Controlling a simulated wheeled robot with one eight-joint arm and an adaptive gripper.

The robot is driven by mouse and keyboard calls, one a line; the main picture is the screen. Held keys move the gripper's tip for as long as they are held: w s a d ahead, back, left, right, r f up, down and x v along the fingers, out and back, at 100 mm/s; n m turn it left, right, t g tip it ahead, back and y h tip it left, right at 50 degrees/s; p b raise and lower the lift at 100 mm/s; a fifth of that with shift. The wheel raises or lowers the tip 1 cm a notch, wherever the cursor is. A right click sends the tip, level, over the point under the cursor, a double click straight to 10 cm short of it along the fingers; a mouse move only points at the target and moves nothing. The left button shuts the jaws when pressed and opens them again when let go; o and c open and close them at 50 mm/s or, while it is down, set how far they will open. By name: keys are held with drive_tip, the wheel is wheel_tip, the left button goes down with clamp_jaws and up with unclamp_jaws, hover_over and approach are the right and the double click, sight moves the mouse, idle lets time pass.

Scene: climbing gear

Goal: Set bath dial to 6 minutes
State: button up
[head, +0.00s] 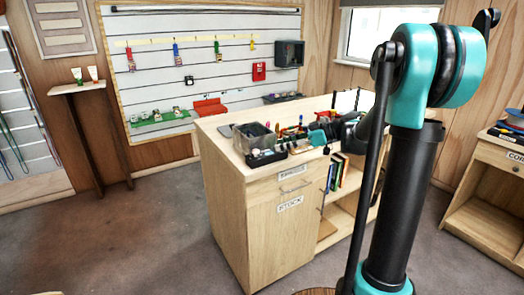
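No dial can be made out at this size. A grey open-topped box (254,138), which may be the bath, stands on the wooden counter (222,121), but I cannot tell for sure. My gripper (322,137) is small and dark at the end of my arm, over the right part of the counter among small items. Its fingers cannot be told apart from the clutter, so I cannot see whether it is open or whether it touches anything.
A black tray (266,158) with small items lies in front of the grey box. Pens and small gear crowd the counter's middle. A slatted wall panel (150,75) holds hanging gear. A wooden desk (492,158) stands right. The floor (130,235) at left is clear.

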sight(257, 151)
drive_tip(key=x, duration=0.9)
drive_tip(key=shift+a+f, duration=0.15)
clamp_jaws()
drive_tip(key=shift+s+m+t, duration=0.1)
drive_tip(key=shift+m+t, duration=0.3)
drive_tip(key=shift+t, duration=0.1)
drive_tip(key=m+t+h, duration=0.1)
drive_tip(key=m+t, duration=0.1)
drive_tip(key=s+m+t+h, duration=0.1)
drive_tip(key=shift+a+m+t, duration=0.25)
drive_tip(key=shift+m+t, duration=0.15)
drive_tip(key=shift+s+a+m+t+h, duration=0.1)
drive_tip(key=shift+a+m+t+h, duration=0.1)
drive_tip(key=shift+m+t+h, duration=1.7)
drive_tip(key=shift+m+h, duration=0.3)
drive_tip(key=shift+m, duration=0.3)
